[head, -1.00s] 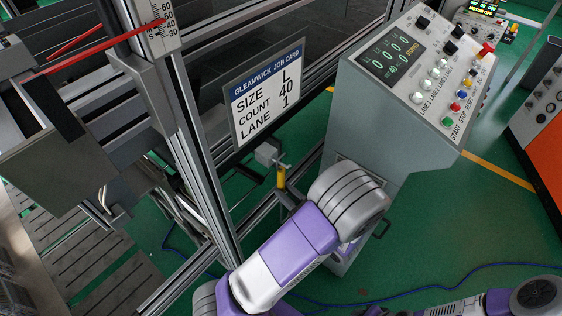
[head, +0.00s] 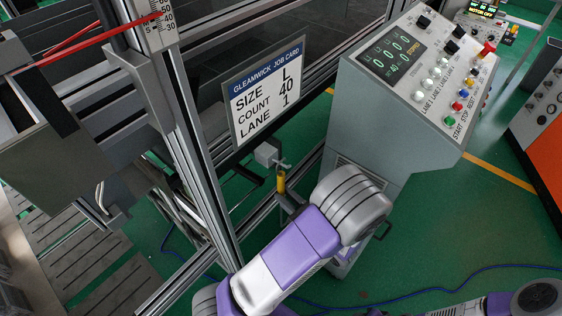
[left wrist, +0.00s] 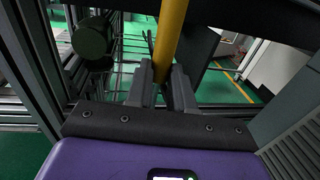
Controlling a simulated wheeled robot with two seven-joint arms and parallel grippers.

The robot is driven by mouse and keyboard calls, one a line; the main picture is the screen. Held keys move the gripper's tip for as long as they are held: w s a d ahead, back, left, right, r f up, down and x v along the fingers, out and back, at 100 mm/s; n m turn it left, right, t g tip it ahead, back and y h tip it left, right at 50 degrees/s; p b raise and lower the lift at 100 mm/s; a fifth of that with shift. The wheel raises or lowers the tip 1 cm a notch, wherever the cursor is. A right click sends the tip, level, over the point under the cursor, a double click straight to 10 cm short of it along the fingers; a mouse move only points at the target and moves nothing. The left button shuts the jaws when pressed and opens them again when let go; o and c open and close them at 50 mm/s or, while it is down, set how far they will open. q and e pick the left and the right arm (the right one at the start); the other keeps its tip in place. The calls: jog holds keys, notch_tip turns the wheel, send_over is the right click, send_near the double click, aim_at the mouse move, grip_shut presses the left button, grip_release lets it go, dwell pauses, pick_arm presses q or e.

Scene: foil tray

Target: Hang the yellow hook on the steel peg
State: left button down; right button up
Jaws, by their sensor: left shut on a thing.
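The yellow hook (head: 281,181) is upright and small beside the machine frame. In the left wrist view its yellow shaft (left wrist: 170,38) rises between the fingers and leaves the top of the picture. My left gripper (head: 288,199) is shut on the shaft; its two dark fingers (left wrist: 161,84) show on either side in the wrist view. A small metallic piece (head: 283,163) shows at the hook's top, next to a light grey block (head: 267,152) on the frame. I cannot tell there which metal is peg and which is hook, or whether they touch. My right gripper is out of view.
The job card (head: 266,92) hangs just above the hook. An aluminium upright (head: 200,140) stands to the left. The grey control console (head: 400,130) stands close on the right of my left arm. A blue cable (head: 430,287) lies on the green floor.

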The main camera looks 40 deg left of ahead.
pick_arm(q)
jog(key=c, duration=0.9)
grip_release()
jog(key=v, duration=0.7)
jog(key=shift+d, duration=0.3)
jog(key=shift+s, duration=0.15)
